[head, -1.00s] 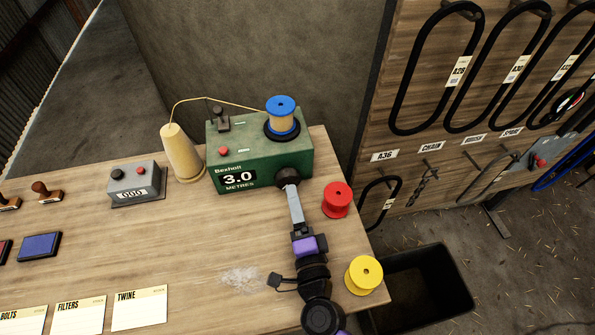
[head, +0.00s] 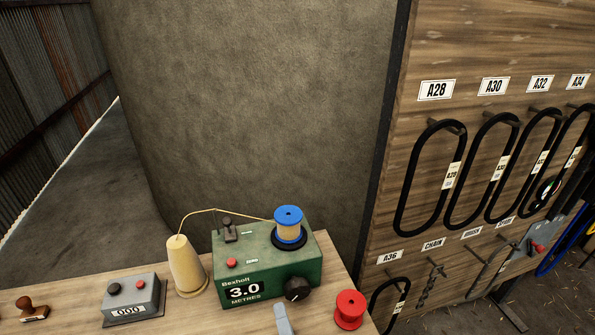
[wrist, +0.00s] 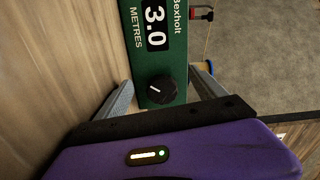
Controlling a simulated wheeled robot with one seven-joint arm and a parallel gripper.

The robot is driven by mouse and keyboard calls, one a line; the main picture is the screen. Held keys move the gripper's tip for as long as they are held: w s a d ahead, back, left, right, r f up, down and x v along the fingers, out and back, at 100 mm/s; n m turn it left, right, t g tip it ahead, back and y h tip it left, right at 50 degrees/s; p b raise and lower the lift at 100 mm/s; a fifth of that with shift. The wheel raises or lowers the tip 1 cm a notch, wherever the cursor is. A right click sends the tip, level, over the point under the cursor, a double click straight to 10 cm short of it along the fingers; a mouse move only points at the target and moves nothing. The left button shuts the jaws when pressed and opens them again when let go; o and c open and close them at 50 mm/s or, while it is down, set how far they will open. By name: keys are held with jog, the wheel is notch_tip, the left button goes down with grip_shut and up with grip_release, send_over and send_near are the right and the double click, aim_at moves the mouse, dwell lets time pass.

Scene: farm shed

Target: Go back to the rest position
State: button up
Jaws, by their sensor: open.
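My gripper shows in the head view only as a grey finger (head: 283,320) at the bottom edge, below the green Bexholt measuring machine (head: 268,265). In the wrist view my gripper (wrist: 163,86) is open, its two grey fingers apart on either side of the machine's black knob (wrist: 161,89). Nothing is held, and the fingers appear clear of the knob. The knob also shows in the head view (head: 297,288). The display (head: 243,291) reads 3.0 metres. A blue spool (head: 288,217) wound with twine sits on top.
A twine cone (head: 185,266) stands left of the machine, its strand running to the spool. A grey counter box (head: 132,300) and a stamp (head: 31,308) stand further left. A red spool (head: 350,308) is at the right. A belt board (head: 470,60) rises behind on the right.

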jog(key=shift+s+a, duration=0.1)
jog(key=shift+a, duration=0.3)
jog(key=shift+a+r+n, duration=0.15)
jog(key=shift+r+n, duration=0.45)
jog(key=shift+r, duration=0.1)
jog(key=s+d+r+n+g+h, duration=0.1)
jog(key=s+d+r+n, duration=0.2)
jog(key=s+d, duration=0.4)
jog(key=s+d+r+n+h, duration=0.2)
jog(key=s+d+n, duration=0.3)
jog(key=s, duration=1)
jog(key=s+d+r+n+g+h, duration=0.1)
jog(key=s+d+r+n+h, duration=0.1)
jog(key=s+d, duration=0.9)
jog(key=shift+s+r+n+g+b, duration=0.15)
jog(key=shift+r+n+g+b, duration=0.2)
jog(key=shift+r+n, duration=0.6)
jog(key=shift+c, duration=0.4)
